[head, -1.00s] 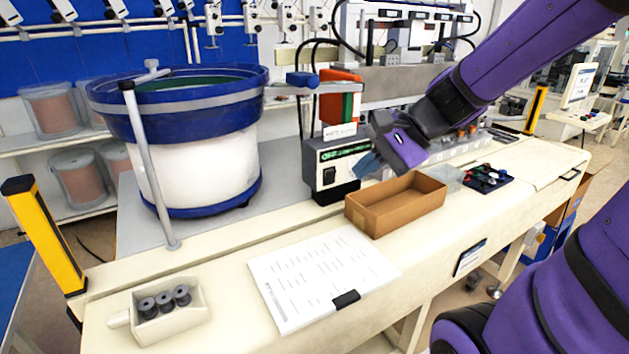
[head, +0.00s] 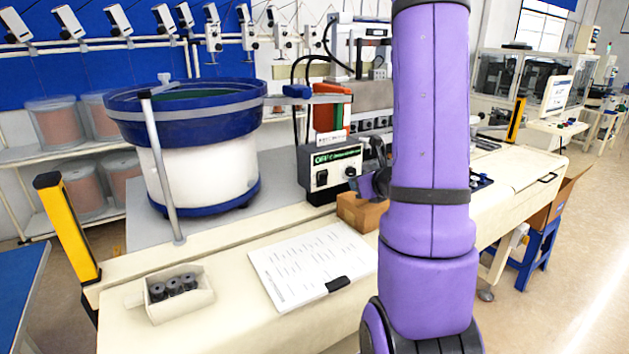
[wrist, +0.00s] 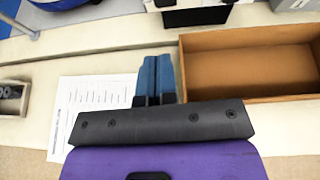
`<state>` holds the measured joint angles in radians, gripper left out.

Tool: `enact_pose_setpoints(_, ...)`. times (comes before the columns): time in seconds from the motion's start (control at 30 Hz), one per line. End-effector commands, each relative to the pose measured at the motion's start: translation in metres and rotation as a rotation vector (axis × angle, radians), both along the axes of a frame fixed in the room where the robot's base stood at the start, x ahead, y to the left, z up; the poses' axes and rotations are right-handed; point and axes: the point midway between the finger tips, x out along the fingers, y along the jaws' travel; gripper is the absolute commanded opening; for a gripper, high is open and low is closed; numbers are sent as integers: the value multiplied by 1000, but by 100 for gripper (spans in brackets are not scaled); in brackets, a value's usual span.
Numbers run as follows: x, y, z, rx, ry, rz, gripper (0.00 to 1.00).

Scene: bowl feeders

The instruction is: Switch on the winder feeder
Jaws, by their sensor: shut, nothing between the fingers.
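The bowl feeder (head: 205,165) has a blue bowl on a white drum and stands at the left of the bench. Its controller box (head: 341,164) has a light front with a green label, a black rocker switch (head: 322,178) and a dark knob (head: 351,171). I cannot read the switch's position. In the wrist view my gripper (wrist: 154,62) has its blue fingers together and empty, above the bench between the paper sheet and the cardboard box. The lower part of the controller (wrist: 195,16) shows at the top there. In the head view my arm hides most of the gripper.
A cardboard box (head: 354,219) sits in front of the controller, partly behind my arm; it also shows in the wrist view (wrist: 252,97). A printed sheet (head: 305,262) with a black clip lies left of it. A white tray (head: 190,308) holds dark spools. A yellow post (head: 68,228) stands at the left.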

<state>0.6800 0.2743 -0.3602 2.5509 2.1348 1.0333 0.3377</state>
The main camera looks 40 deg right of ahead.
Motion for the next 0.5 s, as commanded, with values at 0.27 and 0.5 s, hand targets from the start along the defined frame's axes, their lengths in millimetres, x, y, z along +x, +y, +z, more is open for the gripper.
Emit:
enact_pose_setpoints(0.27,-9,-16,-8,26,-1,-78,0)
enact_pose_setpoints(0.5,-8,-15,-8,25,-1,-75,0)
